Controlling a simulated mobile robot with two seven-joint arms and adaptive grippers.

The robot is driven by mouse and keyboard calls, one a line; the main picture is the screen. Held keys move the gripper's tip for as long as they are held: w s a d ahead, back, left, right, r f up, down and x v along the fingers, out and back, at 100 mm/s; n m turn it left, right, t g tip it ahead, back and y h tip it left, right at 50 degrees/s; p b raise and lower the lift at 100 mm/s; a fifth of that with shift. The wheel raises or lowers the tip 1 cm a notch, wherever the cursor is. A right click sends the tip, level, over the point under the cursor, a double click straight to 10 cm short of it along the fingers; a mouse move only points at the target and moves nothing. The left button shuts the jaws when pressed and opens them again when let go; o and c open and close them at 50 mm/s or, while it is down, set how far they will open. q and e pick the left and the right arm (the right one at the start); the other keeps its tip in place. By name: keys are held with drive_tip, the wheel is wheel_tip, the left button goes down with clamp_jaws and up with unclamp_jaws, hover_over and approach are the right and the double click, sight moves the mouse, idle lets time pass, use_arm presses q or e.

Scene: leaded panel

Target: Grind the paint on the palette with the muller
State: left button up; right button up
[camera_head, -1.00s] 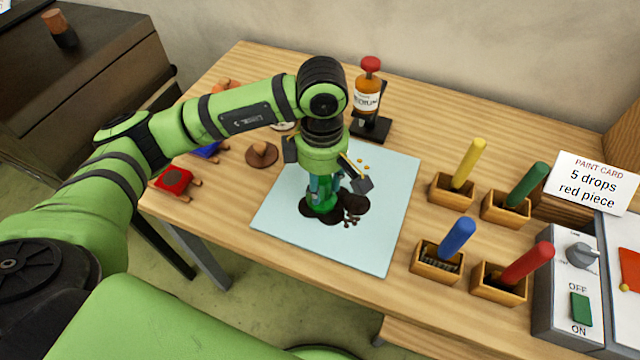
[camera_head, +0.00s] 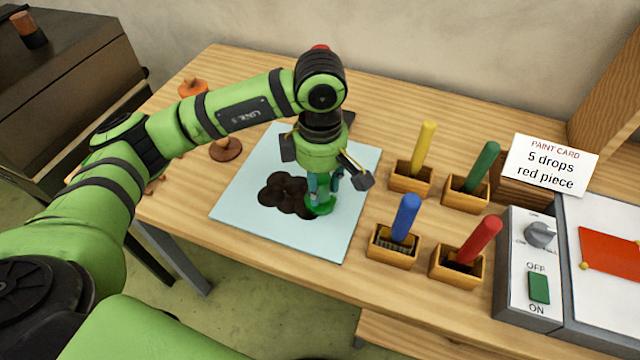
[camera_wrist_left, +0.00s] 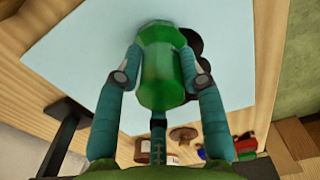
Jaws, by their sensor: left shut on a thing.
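The palette (camera_head: 240,203) is a pale blue plate lying flat on the wooden table. Dark brown paint (camera_head: 284,193) is spread in a rounded, lobed patch on its middle. My left gripper (camera_head: 323,190) is over the palette, just right of the paint. It is shut on the green glass muller (camera_head: 321,208), whose base is down at the palette beside the paint's right edge. In the left wrist view the muller (camera_wrist_left: 163,65) stands between the two teal fingers, with dark paint (camera_wrist_left: 212,47) partly hidden behind it. My right gripper is not in view.
Right of the palette stand several small wooden boxes holding yellow (camera_head: 424,147), green (camera_head: 482,166), blue (camera_head: 406,217) and red (camera_head: 479,239) handled tools. Beyond them are a paint card (camera_head: 549,165) and a switch box (camera_head: 528,268). A brown knobbed piece (camera_head: 226,149) lies left of the palette.

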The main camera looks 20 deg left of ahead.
sight(324, 177)
use_arm(q)
drive_tip(key=shift+w+d+r+p, duration=0.1)
drive_tip(key=shift+d+r+p, duration=0.15)
drive_tip(key=shift+r, duration=0.35)
drive_tip(key=shift+w+d+r+p, duration=0.1)
drive_tip(key=shift+d+r+p, duration=0.1)
drive_tip(key=shift+r, duration=0.4)
drive_tip(key=shift+s+a+r, duration=0.15)
drive_tip(key=shift+r, duration=0.15)
drive_tip(key=shift+a+r+p, duration=0.25)
drive_tip(key=shift+r+p, duration=0.3)
drive_tip(key=shift+r, duration=0.15)
drive_tip(key=shift+d+r+p, duration=0.15)
drive_tip(key=shift+r+p, duration=0.55)
drive_tip(key=shift+r, duration=1.2)
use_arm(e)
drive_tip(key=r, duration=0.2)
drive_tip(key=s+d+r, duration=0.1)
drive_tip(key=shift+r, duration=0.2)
